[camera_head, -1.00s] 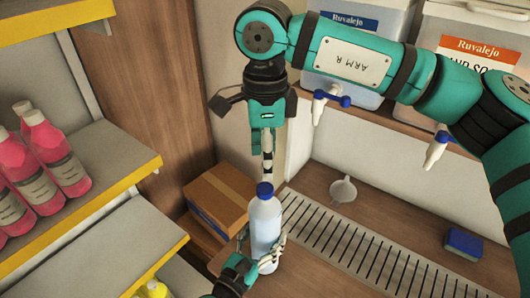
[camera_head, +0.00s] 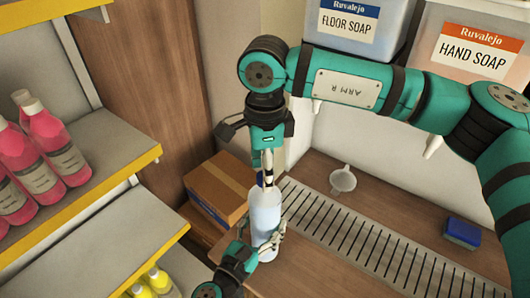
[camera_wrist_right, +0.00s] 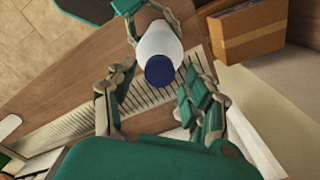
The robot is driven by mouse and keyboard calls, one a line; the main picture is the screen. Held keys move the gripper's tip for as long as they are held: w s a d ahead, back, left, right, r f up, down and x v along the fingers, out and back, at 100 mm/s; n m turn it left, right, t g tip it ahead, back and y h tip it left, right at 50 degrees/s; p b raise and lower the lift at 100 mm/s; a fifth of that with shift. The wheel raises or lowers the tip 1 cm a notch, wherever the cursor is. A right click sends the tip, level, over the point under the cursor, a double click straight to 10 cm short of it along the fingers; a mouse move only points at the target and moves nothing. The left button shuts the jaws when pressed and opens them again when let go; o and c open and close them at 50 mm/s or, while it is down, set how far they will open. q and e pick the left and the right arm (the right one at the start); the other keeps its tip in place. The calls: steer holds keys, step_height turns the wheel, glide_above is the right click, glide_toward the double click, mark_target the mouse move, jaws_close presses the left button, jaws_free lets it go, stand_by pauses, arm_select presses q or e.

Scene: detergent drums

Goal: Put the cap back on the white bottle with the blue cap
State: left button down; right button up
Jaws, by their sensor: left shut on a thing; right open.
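The white bottle (camera_head: 265,213) stands upright near the front of the wooden counter. My left gripper (camera_head: 263,236) is shut on its lower body. The blue cap (camera_wrist_right: 159,70) sits on the bottle's top in the right wrist view; I cannot tell whether it is screwed tight. My right gripper (camera_head: 267,178) points down directly over the bottle's top. In the right wrist view its fingers are open, one on each side of the cap, with gaps between.
A slotted drain grate (camera_head: 345,235) runs along the counter, with a white funnel (camera_head: 342,180) and a blue sponge (camera_head: 462,232) near it. A cardboard box (camera_head: 217,185) is left of the bottle. Shelves with pink bottles (camera_head: 45,150) stand at the left; soap drums (camera_head: 352,25) at the back.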

steer(key=shift+f, duration=0.6)
jaws_close()
steer(key=shift+o, duration=0.7)
jaws_free()
step_height(320, 180, up, 12)
